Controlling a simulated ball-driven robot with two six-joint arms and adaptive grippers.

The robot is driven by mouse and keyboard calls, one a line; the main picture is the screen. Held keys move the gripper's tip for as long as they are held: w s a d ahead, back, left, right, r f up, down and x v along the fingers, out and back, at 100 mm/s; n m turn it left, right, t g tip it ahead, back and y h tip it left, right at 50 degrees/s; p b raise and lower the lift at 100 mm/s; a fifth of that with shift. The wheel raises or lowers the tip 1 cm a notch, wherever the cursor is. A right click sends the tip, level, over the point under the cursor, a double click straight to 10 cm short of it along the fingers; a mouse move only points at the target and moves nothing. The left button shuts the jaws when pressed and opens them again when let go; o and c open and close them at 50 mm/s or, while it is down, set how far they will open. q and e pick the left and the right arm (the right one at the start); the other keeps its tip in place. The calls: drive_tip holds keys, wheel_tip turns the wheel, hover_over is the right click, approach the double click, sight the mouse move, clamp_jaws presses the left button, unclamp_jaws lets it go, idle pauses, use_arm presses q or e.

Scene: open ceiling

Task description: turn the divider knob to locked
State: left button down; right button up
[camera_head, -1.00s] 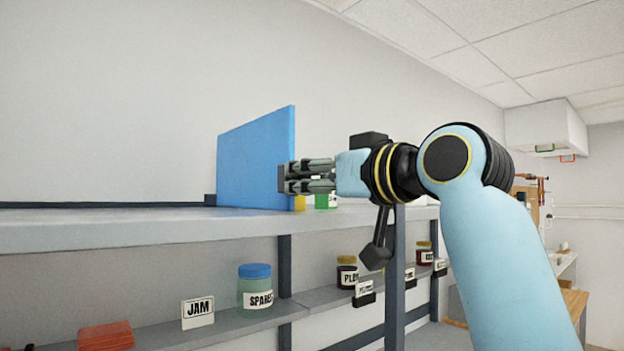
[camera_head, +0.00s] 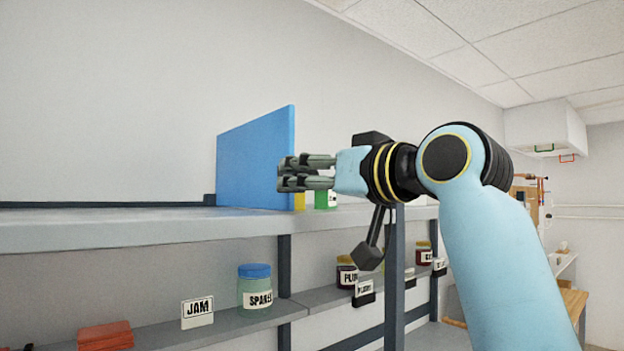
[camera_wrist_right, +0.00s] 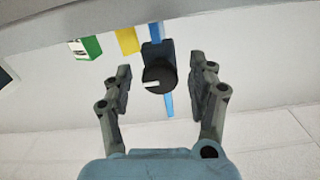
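The blue divider (camera_head: 252,160) stands upright on the upper shelf. In the right wrist view its edge (camera_wrist_right: 169,105) is thin and blue, with the round black divider knob (camera_wrist_right: 158,78) in front. A white mark on the knob points to the left of that picture. My right gripper (camera_head: 287,173) is at the divider's front edge. In the wrist view its open fingers are on either side of the knob, with a visible gap to each. In the head view the fingers hide the knob. My left gripper is out of view.
A yellow item (camera_head: 299,201) and a green box (camera_head: 321,201) stand beside the divider. The lower shelf holds a blue-lidded jar (camera_head: 255,287), a JAM sign (camera_head: 197,311), red items (camera_head: 104,336) and dark jars (camera_head: 347,272). The shelf left of the divider is clear.

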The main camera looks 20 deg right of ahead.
wheel_tip(320, 180, up, 10)
idle(0.6)
